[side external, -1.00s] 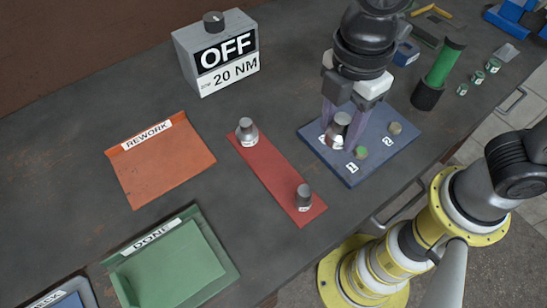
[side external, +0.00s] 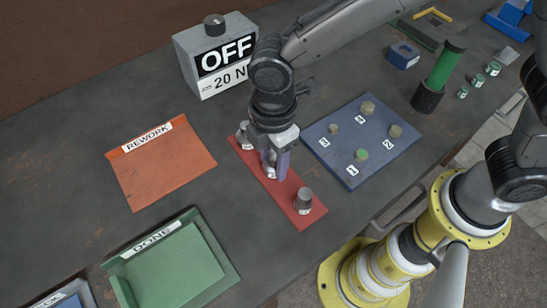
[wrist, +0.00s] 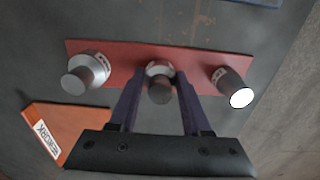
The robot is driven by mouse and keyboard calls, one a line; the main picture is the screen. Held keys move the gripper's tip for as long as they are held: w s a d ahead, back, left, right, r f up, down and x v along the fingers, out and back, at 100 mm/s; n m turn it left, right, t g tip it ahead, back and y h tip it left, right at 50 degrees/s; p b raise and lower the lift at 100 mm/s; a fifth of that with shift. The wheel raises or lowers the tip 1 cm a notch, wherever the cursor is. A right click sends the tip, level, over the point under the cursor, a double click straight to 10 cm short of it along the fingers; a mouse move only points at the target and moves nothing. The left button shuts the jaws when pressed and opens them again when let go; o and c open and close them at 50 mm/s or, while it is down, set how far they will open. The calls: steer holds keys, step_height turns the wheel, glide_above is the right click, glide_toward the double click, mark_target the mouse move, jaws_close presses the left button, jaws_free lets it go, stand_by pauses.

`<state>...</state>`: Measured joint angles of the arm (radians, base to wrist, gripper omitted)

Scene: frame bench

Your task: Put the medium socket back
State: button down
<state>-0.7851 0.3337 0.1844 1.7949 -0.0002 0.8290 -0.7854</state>
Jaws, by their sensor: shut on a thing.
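My gripper (side external: 274,172) is shut on the medium socket (wrist: 159,93), a grey metal cylinder, at the middle of the red mat (side external: 285,186). In the side view my fingers hide most of the socket. In the wrist view it sits upright between my fingers, in the gap between the other two sockets. I cannot tell whether it touches the mat. A darker socket (side external: 304,198) stands at the other end.
The blue plate (side external: 338,165) with several numbered bolts, one green-topped, lies to the right. The orange REWORK tray (side external: 165,170) and green DONE tray (side external: 180,270) are to the left. A box reading OFF (side external: 188,70) stands behind. A green-handled tool (side external: 445,65) stands far right.

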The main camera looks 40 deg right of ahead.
mark_target(274, 154)
steer(key=shift+f, duration=0.3)
steer(key=shift+c, duration=1.8)
jaws_free()
step_height(274, 154, up, 12)
steer(key=shift+f, duration=0.1)
steer(key=shift+r, duration=0.3)
steer(key=shift+d, duration=0.1)
